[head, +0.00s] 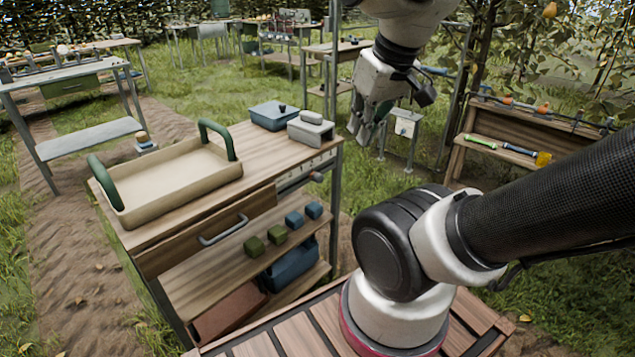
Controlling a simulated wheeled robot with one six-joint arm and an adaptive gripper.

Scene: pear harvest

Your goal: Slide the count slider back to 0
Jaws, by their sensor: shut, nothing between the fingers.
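A grey rounded knob (316,177) sticks out there and looks like the count slider. Its reading is too small to tell. My gripper (366,134) hangs in the air to the right of the bench, up and right of the knob and apart from it. Its fingers point down and are shut, with nothing held.
A beige tray with green handles (180,170), a blue box (273,116) and a grey-white device (311,128) stand on the bench top. Green and blue blocks (294,219) sit on the shelf below. A shelf with tools (470,166) stands at the right.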

